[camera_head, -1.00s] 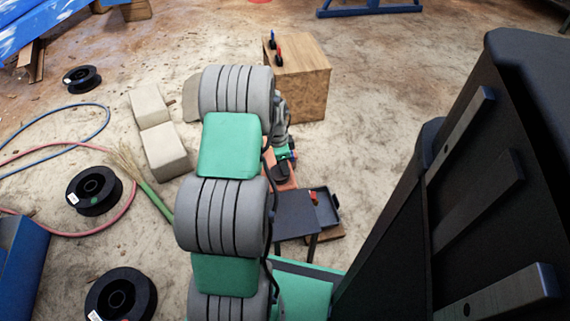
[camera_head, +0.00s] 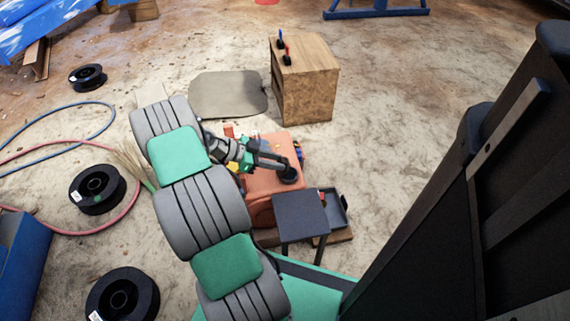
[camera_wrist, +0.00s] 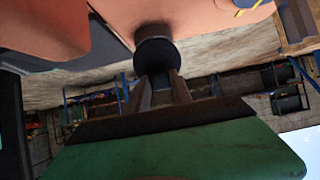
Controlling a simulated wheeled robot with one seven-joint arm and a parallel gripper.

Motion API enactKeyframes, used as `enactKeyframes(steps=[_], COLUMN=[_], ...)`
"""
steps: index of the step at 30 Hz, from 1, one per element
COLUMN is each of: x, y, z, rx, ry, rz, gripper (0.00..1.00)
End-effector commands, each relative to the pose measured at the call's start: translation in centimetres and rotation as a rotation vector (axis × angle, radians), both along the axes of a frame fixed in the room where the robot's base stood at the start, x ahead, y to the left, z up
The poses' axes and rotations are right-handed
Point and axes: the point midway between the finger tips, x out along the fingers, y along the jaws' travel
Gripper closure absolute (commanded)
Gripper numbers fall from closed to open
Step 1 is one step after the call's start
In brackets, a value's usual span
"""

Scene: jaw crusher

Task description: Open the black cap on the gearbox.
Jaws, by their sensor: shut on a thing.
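The gearbox (camera_head: 266,178) is an orange-red housing on the ground, right of my arm in the head view. Its orange surface (camera_wrist: 195,18) fills the top of the wrist view. The black cap (camera_head: 288,177) is a dark round piece at the gearbox's top right. In the wrist view the cap (camera_wrist: 157,50) is against the orange housing, with my finger tips at it. My gripper (camera_head: 283,165) reaches across the gearbox and is shut on the cap. Its two fingers (camera_wrist: 158,82) show in the wrist view. I cannot tell whether the cap has turned or lifted.
A small dark table (camera_head: 300,215) and a dark tray (camera_head: 334,208) stand close in front of the gearbox. A wooden box (camera_head: 305,90) with small tools on top stands behind. Black spools (camera_head: 97,187) and hoses lie left. A large black structure (camera_head: 500,190) rises at right.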

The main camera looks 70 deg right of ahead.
Motion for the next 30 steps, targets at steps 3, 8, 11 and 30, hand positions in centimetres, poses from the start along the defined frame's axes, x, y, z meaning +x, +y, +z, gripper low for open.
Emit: enactKeyframes(steps=[3, 8, 11, 30], x=[0.73, 1.10, 1.19, 1.17], y=[0.42, 0.76, 0.88, 0.99], z=[-0.51, -0.46, -0.40, -0.27], rx=[-0.037, -0.070, -0.083, -0.094], ry=[0.061, 0.120, 0.142, 0.163], rz=[0.011, 0.015, 0.016, 0.014], gripper=[1.00, 1.00, 1.00, 0.65])
